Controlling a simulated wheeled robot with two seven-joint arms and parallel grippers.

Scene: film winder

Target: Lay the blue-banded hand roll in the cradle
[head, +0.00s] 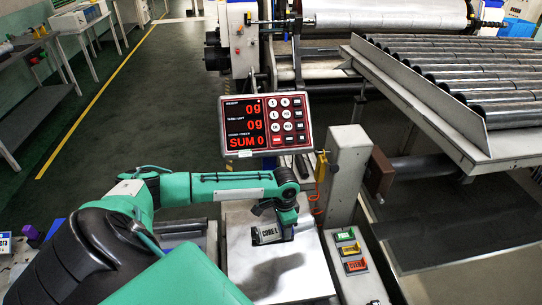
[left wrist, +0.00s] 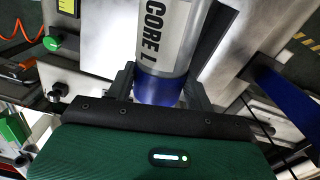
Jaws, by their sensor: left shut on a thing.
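The hand roll (head: 268,235) is a silvery cylinder with dark "CORE" lettering. In the left wrist view the roll (left wrist: 165,35) shows a blue band (left wrist: 157,90) at its near end. My left gripper (left wrist: 160,86) is shut around the blue-banded end, one dark finger on each side. In the head view my left gripper (head: 280,212) is over the far part of a bare steel plate (head: 265,282). A black strip (left wrist: 214,42) lies beside the roll; I cannot tell if it belongs to the cradle. Contact beneath the roll is hidden. My right gripper is out of view.
A display (head: 252,122) behind the plate reads 0g, 0g and SUM 0. A grey post (head: 346,170) and a panel with green, yellow and red buttons (head: 350,250) stand right of the plate. A roller conveyor (head: 455,80) is at the right. The plate's near part is clear.

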